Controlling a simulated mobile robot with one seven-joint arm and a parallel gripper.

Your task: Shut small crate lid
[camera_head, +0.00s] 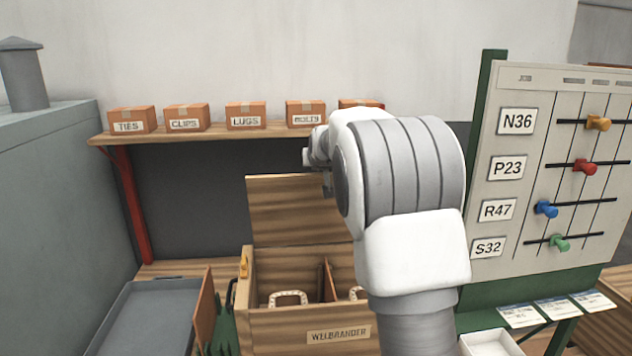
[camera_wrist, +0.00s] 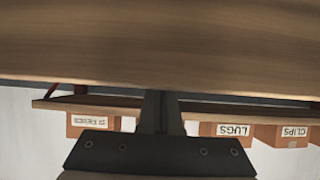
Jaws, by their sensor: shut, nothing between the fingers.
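The small wooden crate (camera_head: 290,328) labelled WELBRANDER stands in the middle of the head view. Its lid (camera_head: 295,208) stands upright at the back, open. Inside show a divider and pale looped parts. My arm covers the crate's right side and the lid's right edge. My gripper (camera_head: 327,185) is up by the top right of the lid, mostly hidden behind my arm. In the wrist view its fingers (camera_wrist: 160,105) are together and empty, close to a broad wooden surface (camera_wrist: 160,45) that looks like the lid. I cannot tell whether they touch it.
A wall shelf (camera_head: 210,136) with several labelled cartons (camera_head: 246,116) runs behind the lid. A grey tray (camera_head: 150,318) lies left of the crate. A board (camera_head: 550,160) with coloured pegs stands at right. A white tray (camera_head: 490,344) sits at the lower right.

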